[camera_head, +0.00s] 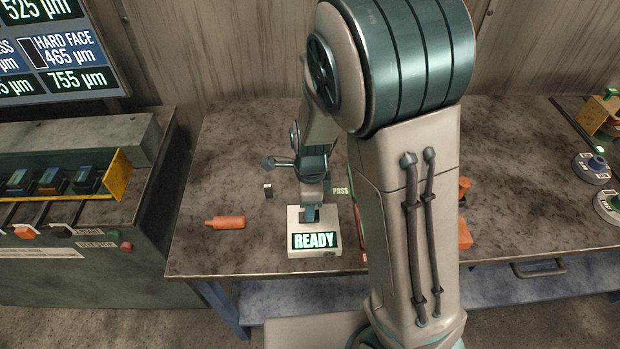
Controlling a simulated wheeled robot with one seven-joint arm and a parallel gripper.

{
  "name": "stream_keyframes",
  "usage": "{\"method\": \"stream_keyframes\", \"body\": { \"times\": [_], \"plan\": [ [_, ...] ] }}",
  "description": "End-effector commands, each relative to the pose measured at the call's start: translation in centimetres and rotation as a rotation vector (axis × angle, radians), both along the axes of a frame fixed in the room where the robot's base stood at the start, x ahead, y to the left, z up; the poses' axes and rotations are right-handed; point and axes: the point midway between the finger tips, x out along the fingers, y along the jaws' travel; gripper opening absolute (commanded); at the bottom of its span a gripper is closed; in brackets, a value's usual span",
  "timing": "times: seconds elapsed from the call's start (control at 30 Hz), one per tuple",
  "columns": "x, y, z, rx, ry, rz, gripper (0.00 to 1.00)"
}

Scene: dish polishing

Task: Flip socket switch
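A white box (297,243) with a lit green "READY" display (314,241) stands on the workbench, left of my arm. My gripper (311,213) points down at the top of this box, at its rear part. Its fingers look close together, but they are too small to tell whether they are open or shut, or whether they touch the box. A small dark and white piece (268,190) stands on the bench left of my gripper. I cannot tell for sure which part is the socket switch; the top of the box is partly hidden by my gripper.
An orange-red tool (225,222) lies on the workbench (225,170) to the left. A green "PASS" sign (341,190) and orange items (465,236) are partly behind my arm. A console (80,265) stands at left. Round dials (594,168) sit at far right. The bench's back left is clear.

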Motion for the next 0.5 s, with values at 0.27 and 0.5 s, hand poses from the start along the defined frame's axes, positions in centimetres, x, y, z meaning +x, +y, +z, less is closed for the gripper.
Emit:
{"method": "stream_keyframes", "body": {
  "times": [0.27, 0.5],
  "plan": [
    [0.1, -0.1, 5.9, 0.003, -0.006, 0.003, 0.49],
    [0.0, -0.2, 9.3, 0.001, -0.002, 0.002, 0.49]
  ]
}}
